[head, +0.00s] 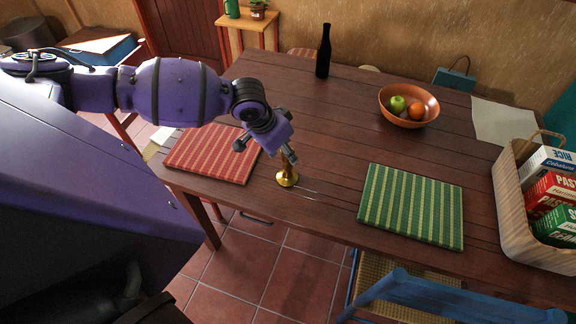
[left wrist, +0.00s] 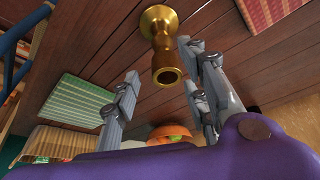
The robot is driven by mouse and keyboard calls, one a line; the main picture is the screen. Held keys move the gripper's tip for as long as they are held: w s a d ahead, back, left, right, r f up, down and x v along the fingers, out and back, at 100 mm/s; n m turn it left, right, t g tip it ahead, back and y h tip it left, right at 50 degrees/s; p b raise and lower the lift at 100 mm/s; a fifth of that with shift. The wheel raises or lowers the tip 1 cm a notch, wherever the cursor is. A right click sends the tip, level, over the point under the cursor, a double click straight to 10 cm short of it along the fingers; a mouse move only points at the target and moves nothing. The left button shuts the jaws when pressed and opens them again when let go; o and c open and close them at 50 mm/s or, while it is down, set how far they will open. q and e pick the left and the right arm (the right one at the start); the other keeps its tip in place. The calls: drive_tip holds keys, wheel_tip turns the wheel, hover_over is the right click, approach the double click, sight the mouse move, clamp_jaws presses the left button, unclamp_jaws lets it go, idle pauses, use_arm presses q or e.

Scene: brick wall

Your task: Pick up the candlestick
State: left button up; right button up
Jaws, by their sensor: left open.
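The brass candlestick (head: 287,178) stands upright on the wooden table near its front edge, just right of the red striped placemat. My left gripper (head: 266,146) is above and beside it, hiding part of its top. In the left wrist view, the candlestick (left wrist: 163,46) shows with its round base at the top and its open socket toward the camera. The fingers of the left gripper (left wrist: 158,62) are spread on either side of its line, with gaps showing. My right gripper is in neither view.
On the table (head: 320,125) are a red placemat (head: 212,153), a green placemat (head: 412,206), a dark bottle (head: 323,52), a fruit bowl (head: 385,104) and a basket of boxes (head: 511,205). A blue chair (head: 440,295) stands at the front. The table's middle is clear.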

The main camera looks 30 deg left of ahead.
sight(287, 165)
use_arm(q)
drive_tip(key=x, duration=0.4)
drive_tip(key=shift+w+a+f, duration=0.1)
drive_tip(key=shift+w+f, duration=0.1)
drive_tip(key=shift+w, duration=0.05)
drive_tip(key=shift+s, duration=0.1)
drive_tip(key=shift+r, duration=0.1)
drive_tip(key=shift+c, duration=0.5)
clamp_jaws()
